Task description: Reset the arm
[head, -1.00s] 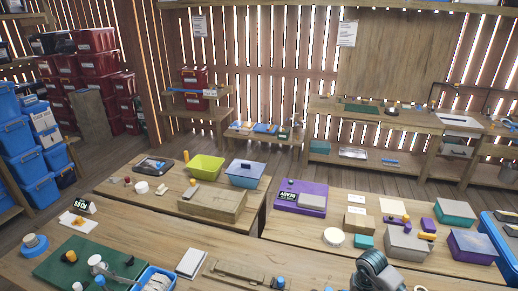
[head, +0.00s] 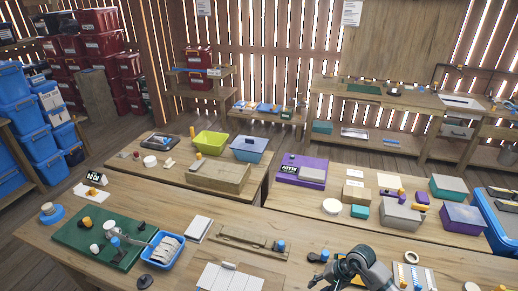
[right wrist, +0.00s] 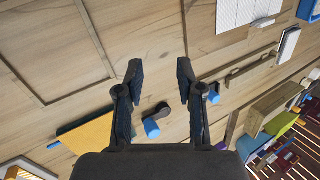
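My right arm (head: 362,266) reaches up from the bottom of the head view over the front workbench (head: 200,270). Its gripper is only partly in that view, at the bottom edge. In the right wrist view my right gripper (right wrist: 159,80) has its two black fingers spread apart, with bare wood between the tips and nothing held. A small blue-ended item (right wrist: 152,128) lies beyond the fingers. My left gripper is not in view.
On the front bench are a green mat (head: 75,235), a blue bin (head: 163,250) with contents, a wooden fixture (head: 240,238) and white sheets (head: 230,277). Behind stand a yellow-green bin (head: 210,143), a lidded blue bin (head: 249,148) and a purple bin (head: 462,218).

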